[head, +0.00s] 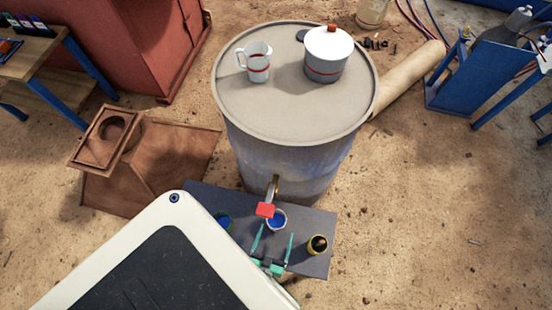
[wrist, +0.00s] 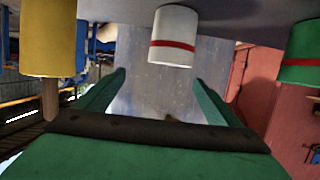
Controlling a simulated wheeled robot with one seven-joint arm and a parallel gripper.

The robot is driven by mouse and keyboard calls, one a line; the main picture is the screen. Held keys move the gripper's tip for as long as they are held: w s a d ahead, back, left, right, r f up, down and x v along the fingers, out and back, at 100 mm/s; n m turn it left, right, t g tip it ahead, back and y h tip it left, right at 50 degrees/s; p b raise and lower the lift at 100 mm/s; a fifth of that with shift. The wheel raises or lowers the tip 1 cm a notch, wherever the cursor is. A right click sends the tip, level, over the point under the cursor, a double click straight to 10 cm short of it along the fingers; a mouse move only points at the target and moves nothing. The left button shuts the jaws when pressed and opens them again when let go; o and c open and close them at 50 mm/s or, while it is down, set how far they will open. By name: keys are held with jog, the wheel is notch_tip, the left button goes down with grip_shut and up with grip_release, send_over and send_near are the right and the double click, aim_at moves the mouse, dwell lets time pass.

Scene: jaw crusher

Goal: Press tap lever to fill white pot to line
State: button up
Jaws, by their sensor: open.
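The red tap lever (head: 265,210) sits at the end of a brass tap (head: 274,186) on the front of a blue-grey drum (head: 290,160). Below it, the white pot (head: 277,220) stands on a grey shelf (head: 318,270); its inside looks blue, and I cannot tell how full it is. In the wrist view, which looks upside down, the white pot (wrist: 173,37) shows a red line around it. My gripper (head: 275,234) is open, its green fingers apart in front of the pot and below the lever. My gripper (wrist: 159,77) looks empty in the wrist view.
A yellow pot (head: 318,244) and a green pot (head: 222,220) flank the white pot. A rusty hopper (head: 150,160) lies left; sandy floor to the right is mostly clear.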

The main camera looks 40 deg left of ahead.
aim_at(279, 212)
jog(key=f, duration=0.1)
jog(key=a+f, duration=0.2)
jog(key=shift+w+n+y, duration=0.3)
jog(key=shift+w+y, duration=0.05)
jog(key=shift+y, duration=0.05)
jog(key=x, duration=0.4)
jog(key=shift+w+f, duration=0.2)
jog(key=shift+x, duration=2.95)
jog(key=shift+s+a+r, duration=0.1)
jog(key=shift+s+a, duration=0.05)
jog(key=c, duration=1.5)
jog(key=shift+r, duration=0.1)
